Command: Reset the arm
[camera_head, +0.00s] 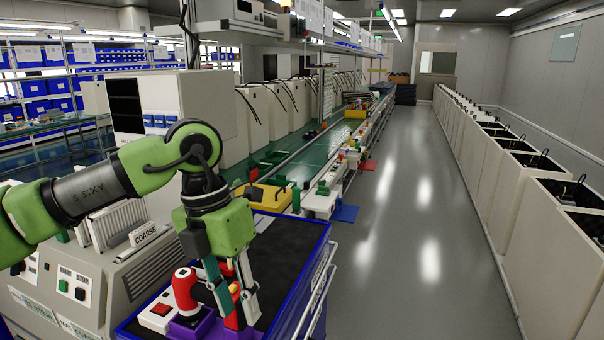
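My green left arm comes in from the left, and its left gripper (238,312) points down over the front left part of a blue-rimmed cart (318,262). Red and teal parts show at and between the fingers. I cannot tell whether the gripper holds them or whether they stand behind it. My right gripper is not in view.
A beige machine marked COARSE (120,265) stands close on the left. A yellow tray (263,196) is beyond the cart. A green conveyor line (290,158) runs back. A row of beige cabinets (480,160) lines the right, with clear grey floor (400,220) between.

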